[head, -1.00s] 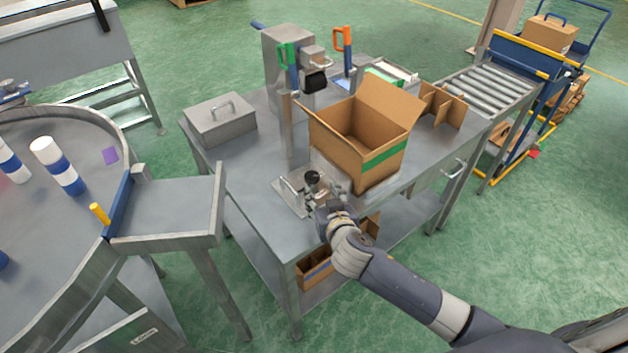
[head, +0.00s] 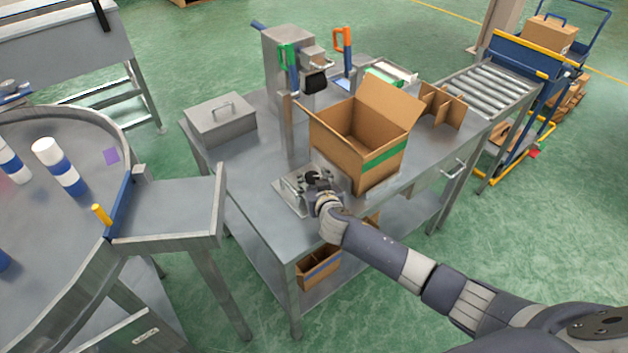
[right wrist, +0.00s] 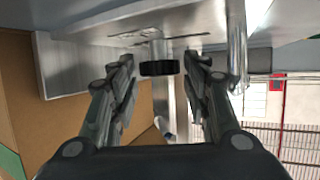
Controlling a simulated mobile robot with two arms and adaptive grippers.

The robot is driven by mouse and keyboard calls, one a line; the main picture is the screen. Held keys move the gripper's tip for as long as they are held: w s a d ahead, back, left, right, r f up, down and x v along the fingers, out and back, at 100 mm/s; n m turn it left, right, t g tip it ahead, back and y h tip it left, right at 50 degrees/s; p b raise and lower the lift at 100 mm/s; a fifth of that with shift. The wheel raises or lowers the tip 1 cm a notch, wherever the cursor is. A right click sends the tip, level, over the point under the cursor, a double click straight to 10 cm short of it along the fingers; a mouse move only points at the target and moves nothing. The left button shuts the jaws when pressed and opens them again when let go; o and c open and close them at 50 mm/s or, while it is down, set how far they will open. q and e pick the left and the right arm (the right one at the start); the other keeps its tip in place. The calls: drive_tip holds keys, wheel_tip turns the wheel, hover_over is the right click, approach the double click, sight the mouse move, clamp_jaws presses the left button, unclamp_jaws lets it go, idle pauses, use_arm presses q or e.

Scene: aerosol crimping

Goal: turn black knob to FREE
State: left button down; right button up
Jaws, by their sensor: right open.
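The black knob (right wrist: 159,68) shows in the right wrist view as a dark ribbed disc, centred ahead of my right gripper. My right gripper (right wrist: 160,85) is open, with one finger on each side of the knob and a visible gap to it on both sides. In the head view the black knob (head: 312,176) sits on a small metal fixture (head: 289,187) near the table's front edge, with my right gripper (head: 317,187) right at it and partly covering the fixture. The knob's setting and any FREE mark cannot be read. My left gripper is not in view.
An open cardboard box (head: 340,155) stands close to the right of the fixture. A metal post (head: 290,140) rises behind it. A lidded metal box (head: 220,120) is at the table's left rear. The tabletop left of the fixture (head: 240,170) is clear.

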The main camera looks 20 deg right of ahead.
drive_tip(key=shift+w, duration=0.1)
drive_tip(key=shift+c, duration=0.3)
drive_tip(key=c, duration=0.7)
drive_tip(key=shift+d+y, duration=0.1)
drive_tip(key=shift+y, duration=0.2)
drive_tip(key=shift+d+n+y+p, duration=0.3)
drive_tip(key=shift+n+y+p, duration=0.35)
drive_tip(key=shift+n+y, duration=0.3)
drive_tip(key=n+y+p, duration=0.1)
drive_tip(key=n+y, duration=0.1)
drive_tip(key=shift+w+d+r+n+y+p, duration=0.15)
drive_tip(key=shift+d+n+y+p, duration=0.1)
drive_tip(key=shift+d+y+p, duration=0.1)
drive_tip(key=shift+d+n+g+y, duration=0.1)
drive_tip(key=shift+n+g+y, duration=0.4)
drive_tip(key=shift+n+y, duration=0.3)
drive_tip(key=shift+w+n+g+y, duration=0.1)
drive_tip(key=shift+n+g+y, duration=0.2)
drive_tip(key=shift+n+y, duration=0.2)
drive_tip(key=shift+f+n+g+y, duration=0.2)
drive_tip(key=shift+n+g+y, duration=0.1)
